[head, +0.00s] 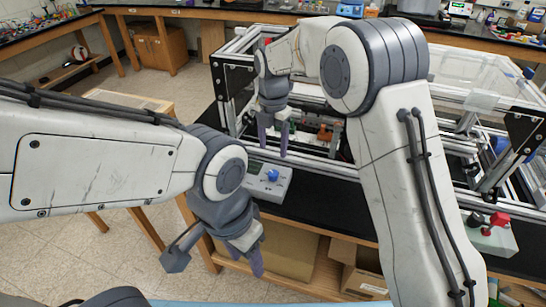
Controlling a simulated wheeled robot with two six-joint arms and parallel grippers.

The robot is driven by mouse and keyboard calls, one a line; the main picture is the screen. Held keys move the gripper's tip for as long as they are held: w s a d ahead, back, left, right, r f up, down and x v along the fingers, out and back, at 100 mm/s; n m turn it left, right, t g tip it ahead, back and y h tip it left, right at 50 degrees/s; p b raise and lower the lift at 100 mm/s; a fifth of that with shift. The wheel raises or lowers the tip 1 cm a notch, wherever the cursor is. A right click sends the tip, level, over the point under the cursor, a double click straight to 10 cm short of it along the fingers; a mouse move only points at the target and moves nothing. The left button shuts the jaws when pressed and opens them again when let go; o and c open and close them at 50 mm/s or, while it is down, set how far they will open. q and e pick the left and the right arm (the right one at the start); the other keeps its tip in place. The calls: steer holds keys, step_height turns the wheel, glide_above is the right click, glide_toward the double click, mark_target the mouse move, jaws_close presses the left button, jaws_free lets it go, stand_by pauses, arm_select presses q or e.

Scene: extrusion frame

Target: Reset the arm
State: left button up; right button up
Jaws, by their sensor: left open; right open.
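My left arm comes in from the left, bent at the elbow. My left gripper (251,258) hangs low at the lower middle, pointing down, in front of the bench's near edge. It is open and holds nothing that I can see. My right arm rises from the lower right and bends over the bench. My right gripper (274,146) points down in front of the extrusion frame (222,85), above the black bench top, with its fingers open and empty. The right arm hides part of the frame's middle.
A grey control box with a blue knob (268,180) stands on the black bench top (318,203) between the grippers. Another box with a red part (492,236) stands at the right. Cardboard boxes (283,254) lie below the bench. Floor at the left is mostly clear.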

steer(key=shift+r, duration=0.35)
steer(key=s+r+m, duration=0.3)
steer(key=s+m, duration=0.3)
steer(key=s, duration=0.3)
steer(key=s+r+m, duration=0.2)
steer(key=s+m, duration=0.3)
steer(key=s, duration=0.3)
steer(key=s+d+f+m, duration=0.1)
steer(key=s+d+m, duration=0.1)
steer(key=s+m, duration=0.3)
steer(key=s+d+f+m+y, duration=0.1)
steer(key=s+d+m, duration=0.2)
steer(key=s+m, duration=0.3)
steer(key=s, duration=0.4)
steer(key=shift+s+f, duration=0.2)
steer(key=shift+s, duration=0.15)
